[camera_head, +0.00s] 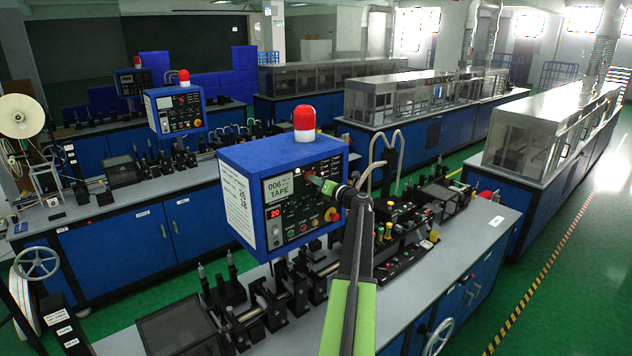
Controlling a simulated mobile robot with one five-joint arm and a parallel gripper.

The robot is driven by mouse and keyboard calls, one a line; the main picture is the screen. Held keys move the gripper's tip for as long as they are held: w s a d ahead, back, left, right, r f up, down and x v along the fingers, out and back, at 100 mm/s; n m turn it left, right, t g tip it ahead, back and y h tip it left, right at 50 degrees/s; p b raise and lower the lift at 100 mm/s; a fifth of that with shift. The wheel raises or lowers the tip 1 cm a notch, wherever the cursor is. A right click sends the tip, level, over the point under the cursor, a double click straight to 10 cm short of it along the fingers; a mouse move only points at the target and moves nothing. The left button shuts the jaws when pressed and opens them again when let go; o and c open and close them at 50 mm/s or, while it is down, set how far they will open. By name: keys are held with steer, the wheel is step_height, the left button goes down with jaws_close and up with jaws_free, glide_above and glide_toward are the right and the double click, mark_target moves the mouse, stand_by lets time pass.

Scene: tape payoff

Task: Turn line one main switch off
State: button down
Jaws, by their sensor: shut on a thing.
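The nearest blue control box (235,172) stands over the front bench, with a dark control panel (290,225) facing right. My arm reaches up from the bottom centre, and my gripper (314,180) is at the upper part of this panel. It is shut on what looks like the main switch knob, which the gripper mostly hides. The knob's turned position cannot be told.
A red and yellow stop button (332,214) sits just below my gripper. A red lamp (304,118) tops the box. The front bench (420,290) carries black fixtures and bent tubes (392,150). Similar blue boxes (160,112) stand behind. The green floor (575,270) at right is clear.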

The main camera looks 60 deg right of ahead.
steer(key=shift+r+n, duration=0.1)
steer(key=shift+n, duration=7.5)
steer(key=shift+d, duration=0.1)
steer(key=c, duration=1.5)
jaws_free()
steer(key=shift+w, duration=0.1)
steer(key=v, duration=1.7)
steer(key=shift+s, duration=0.2)
